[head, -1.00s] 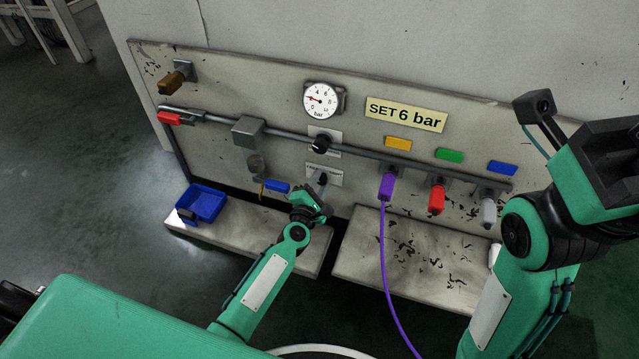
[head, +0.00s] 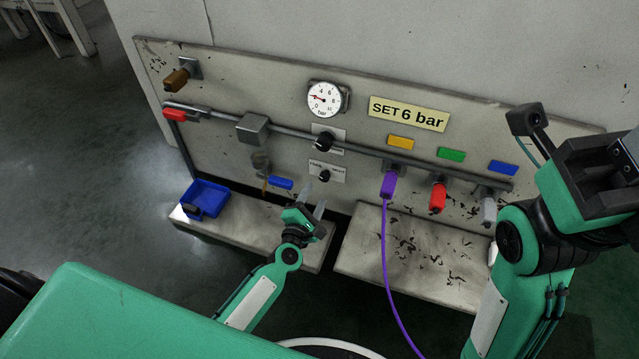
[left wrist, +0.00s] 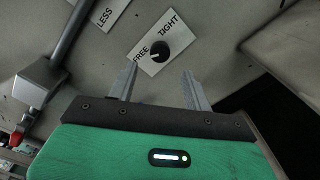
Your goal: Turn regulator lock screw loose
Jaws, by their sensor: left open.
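The regulator lock screw is a small black knob (head: 324,175) on a white plate on the panel, below the larger black regulator knob (head: 324,141). In the left wrist view the lock screw (left wrist: 156,53) shows a white mark pointing left, at the FREE side of its FREE/TIGHT plate (left wrist: 165,40). My left gripper (head: 314,199) is open and empty, below and in front of the lock screw, apart from it. In the left wrist view its two fingers (left wrist: 160,72) point toward the plate, with the knob beyond the gap. My right gripper's fingers do not show.
A round gauge (head: 324,99) and a "SET 6 bar" sign (head: 409,113) are above. A pipe with a grey box (head: 253,128) crosses the panel. A purple connector (head: 388,185) with hose hangs to the right. A blue bin (head: 207,199) stands on the left ledge (head: 262,234).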

